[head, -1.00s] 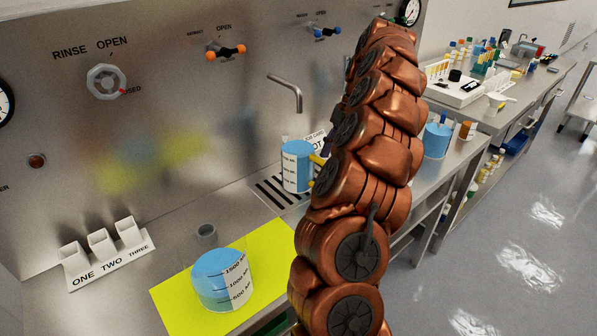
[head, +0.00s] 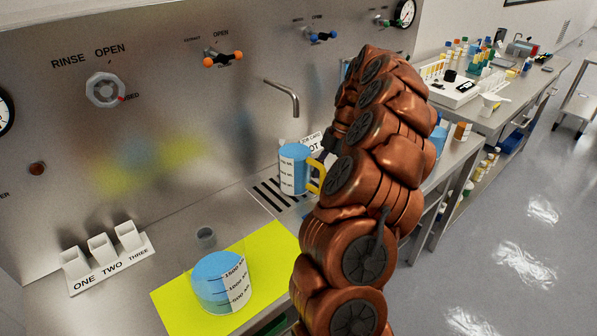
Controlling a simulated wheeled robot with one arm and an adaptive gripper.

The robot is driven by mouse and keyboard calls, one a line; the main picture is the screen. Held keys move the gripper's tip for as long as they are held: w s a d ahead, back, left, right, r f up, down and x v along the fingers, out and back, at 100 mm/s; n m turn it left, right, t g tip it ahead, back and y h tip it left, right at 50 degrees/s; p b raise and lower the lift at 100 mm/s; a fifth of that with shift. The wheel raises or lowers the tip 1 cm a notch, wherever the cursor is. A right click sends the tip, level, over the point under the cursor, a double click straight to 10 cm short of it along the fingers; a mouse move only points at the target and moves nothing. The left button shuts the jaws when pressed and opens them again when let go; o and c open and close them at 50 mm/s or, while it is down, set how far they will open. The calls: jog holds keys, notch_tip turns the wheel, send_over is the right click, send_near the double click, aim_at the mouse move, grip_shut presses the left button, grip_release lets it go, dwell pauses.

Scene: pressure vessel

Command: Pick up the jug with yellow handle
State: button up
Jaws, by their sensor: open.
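The jug with the yellow handle (head: 294,170) is blue with a white marked label. It stands upright by the drain grate under the tap. Its yellow handle (head: 318,178) points right, and my copper arm passes just beside it. My gripper (head: 329,146) shows only as a small dark part at the arm's left edge, just above and right of the handle. Most of it is hidden behind the arm. It is open and appears apart from the jug; the exact gap cannot be told.
A blue-filled measuring vessel (head: 222,283) stands on the yellow-green mat (head: 172,303). A rack labelled one, two, three (head: 112,263) is at left. The tap (head: 284,92) overhangs near the jug. A steel panel (head: 150,150) rises behind.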

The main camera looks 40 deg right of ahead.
jog(key=shift+p+x, duration=0.3)
jog(key=shift+x, duration=1)
grip_shut()
